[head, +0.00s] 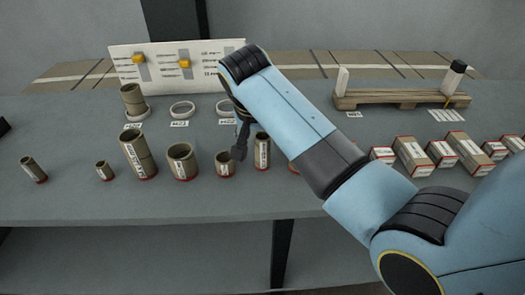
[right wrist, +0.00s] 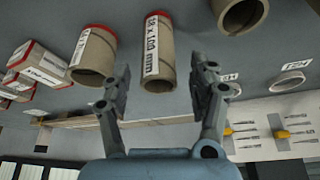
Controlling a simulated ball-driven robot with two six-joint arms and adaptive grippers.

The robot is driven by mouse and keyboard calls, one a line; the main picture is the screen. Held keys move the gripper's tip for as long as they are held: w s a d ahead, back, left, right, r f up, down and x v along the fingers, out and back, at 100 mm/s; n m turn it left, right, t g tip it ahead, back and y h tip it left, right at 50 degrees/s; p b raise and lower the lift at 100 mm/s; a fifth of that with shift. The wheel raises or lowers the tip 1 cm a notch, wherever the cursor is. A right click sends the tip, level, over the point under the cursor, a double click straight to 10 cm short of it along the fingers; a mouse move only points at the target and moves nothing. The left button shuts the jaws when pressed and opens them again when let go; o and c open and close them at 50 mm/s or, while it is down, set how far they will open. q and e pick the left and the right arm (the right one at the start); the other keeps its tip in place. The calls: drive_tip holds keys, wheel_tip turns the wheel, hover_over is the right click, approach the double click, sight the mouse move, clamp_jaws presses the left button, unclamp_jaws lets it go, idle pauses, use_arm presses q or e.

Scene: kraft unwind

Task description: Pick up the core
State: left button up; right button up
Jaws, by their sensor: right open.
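Several brown cardboard cores with red bottom rims and white labels stand in a row on the grey table. My right gripper (head: 240,148) reaches down among them, by a tall narrow core (head: 262,150) and a shorter core (head: 225,164). In the right wrist view my right gripper (right wrist: 160,88) is open and empty. The tall core (right wrist: 158,52), its label ending in "100 mm", appears between the open fingers, apart from them. Another core (right wrist: 93,55) is beside it. Which core the task means cannot be told. My left gripper is not in view.
White rings (head: 182,108) lie behind, one under a stacked core (head: 133,97). A white board with yellow sliders (head: 150,50) stands at the back. A wooden pallet (head: 395,97) is back right. Small red-ended boxes (head: 411,156) line the right.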

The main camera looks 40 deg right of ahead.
sight(264, 147)
drive_tip(key=x, duration=0.5)
drive_tip(key=shift+d+f, duration=0.15)
drive_tip(key=shift+d, duration=0.1)
drive_tip(key=shift+c, duration=0.2)
drive_tip(key=c, duration=1.2)
